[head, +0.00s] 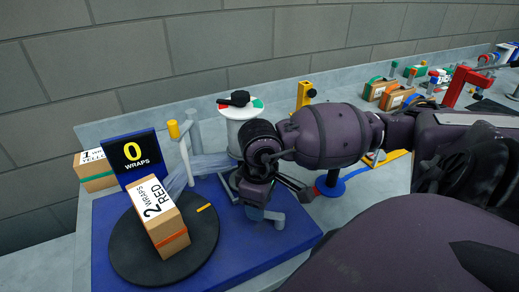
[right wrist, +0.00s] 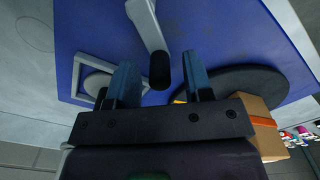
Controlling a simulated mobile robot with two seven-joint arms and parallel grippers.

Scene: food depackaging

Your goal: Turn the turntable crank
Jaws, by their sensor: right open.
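The crank shows in the right wrist view as a grey arm (right wrist: 145,24) with a black handle (right wrist: 159,70). My right gripper (right wrist: 158,78) is open, and the handle appears between its two blue fingers with a gap on each side. In the head view my right gripper (head: 258,206) points down over the blue base and hides most of the crank. The black round turntable (head: 128,240) carries a cardboard box (head: 165,225) marked "2 WRAPS RED", standing tilted to my view. My left gripper is not in view.
A sign reading 0 WRAPS (head: 132,157) stands behind the turntable. A white film roll (head: 238,112) with clear film and a yellow-topped post (head: 174,130) stand behind the blue base (head: 240,265). Another box (head: 97,178) is at far left; more boxes (head: 391,98) are at right.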

